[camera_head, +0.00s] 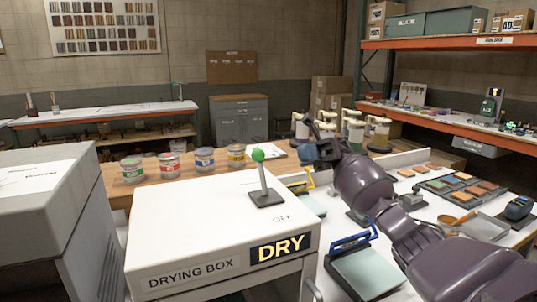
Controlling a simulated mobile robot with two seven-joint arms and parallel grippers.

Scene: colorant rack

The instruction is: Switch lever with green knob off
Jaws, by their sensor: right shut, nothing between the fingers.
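The lever with the green knob (258,155) stands on a dark base plate on top of the white drying box (180,225). The lever leans slightly back and left, away from the word OFF printed in front of its base. The lit sign on the box front reads DRY in yellow. My right gripper (312,130) is to the right of the knob, raised and clear of it. It is shut and empty. My left gripper is not in view.
Several paint cans (169,166) stand on the wooden table behind the box. A grey cabinet (45,200) stands at the left. The worktable at the right holds a blue-handled press (365,272), a palette tray (460,188) and other tools. The air above the box is clear.

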